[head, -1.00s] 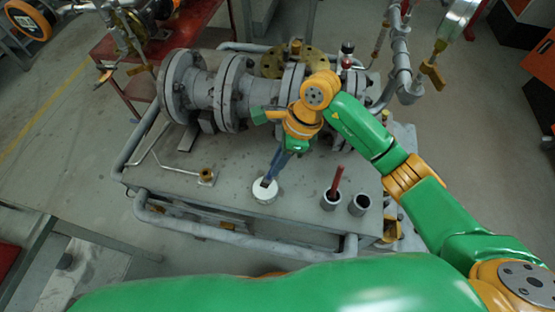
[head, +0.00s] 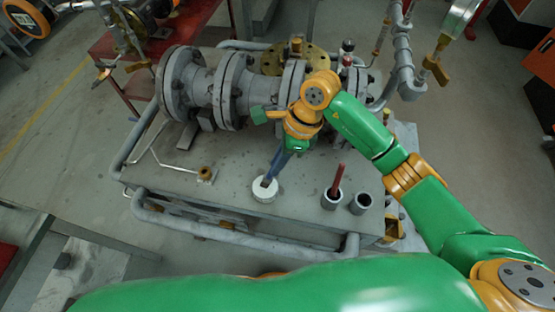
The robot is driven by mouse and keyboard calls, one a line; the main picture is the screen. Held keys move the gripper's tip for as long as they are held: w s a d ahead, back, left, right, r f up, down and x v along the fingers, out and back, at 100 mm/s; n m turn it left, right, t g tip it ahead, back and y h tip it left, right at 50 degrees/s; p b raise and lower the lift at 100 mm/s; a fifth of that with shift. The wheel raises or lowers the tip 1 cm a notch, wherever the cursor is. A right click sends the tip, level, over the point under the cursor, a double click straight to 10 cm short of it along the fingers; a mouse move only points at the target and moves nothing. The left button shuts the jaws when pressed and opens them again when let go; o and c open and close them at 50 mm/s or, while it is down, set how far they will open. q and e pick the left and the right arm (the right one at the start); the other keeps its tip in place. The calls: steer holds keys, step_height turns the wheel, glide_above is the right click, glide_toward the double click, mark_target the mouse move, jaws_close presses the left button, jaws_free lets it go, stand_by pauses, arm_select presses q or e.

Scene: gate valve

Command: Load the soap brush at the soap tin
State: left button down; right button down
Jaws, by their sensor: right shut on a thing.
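The soap tin (head: 265,194) is a small white round tin on the grey bench top, near its front edge. The soap brush (head: 274,170) has a blue handle and stands tilted, its lower end at the tin's top. I cannot tell how deep its tip reaches into the tin. My right gripper (head: 287,149) is shut on the upper part of the brush handle, above and slightly right of the tin. Its fingers are partly hidden by the wrist. My left gripper does not show.
Two grey cups stand right of the tin; one holds a red-handled tool (head: 338,177), the other cup (head: 360,204) looks empty. A flanged grey valve and pipe (head: 205,88) lie behind. A small brass fitting (head: 205,173) sits left. A pipe rail (head: 215,233) runs along the front.

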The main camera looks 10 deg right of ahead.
steer(key=shift+s+f, duration=0.1)
stand_by(1.2)
step_height(320, 180, up, 7)
steer(key=p, duration=0.4)
stand_by(0.5)
